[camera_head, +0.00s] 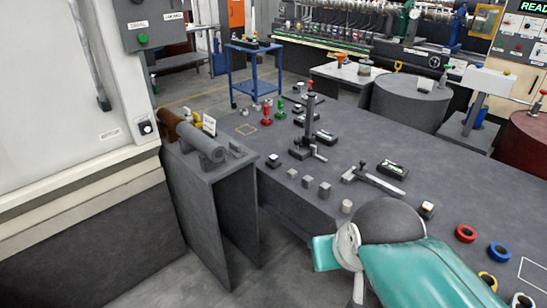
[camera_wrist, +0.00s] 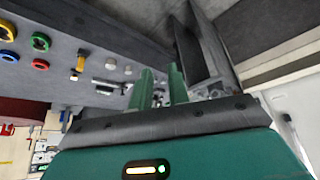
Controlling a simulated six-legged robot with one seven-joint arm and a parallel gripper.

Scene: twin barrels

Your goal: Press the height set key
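A dark upright height gauge (camera_head: 309,125) with a red top stands on the grey table near the middle of the head view. A small display unit (camera_head: 325,136) lies right beside it. The height set key is too small to tell apart from the gauge. My gripper (camera_wrist: 161,80) shows two green fingers standing apart with nothing between them, so it is open. In the head view my arm comes in at the lower right, well nearer than the gauge, and the fingertips cannot be made out there.
The grey table (camera_head: 430,172) holds a caliper (camera_head: 374,179), a display box (camera_head: 392,168), several small grey blocks and coloured rings on the right, such as a red ring (camera_head: 466,234). A grey stand (camera_head: 215,215) with a cylinder on top is at left, beside a white machine (camera_head: 60,100).

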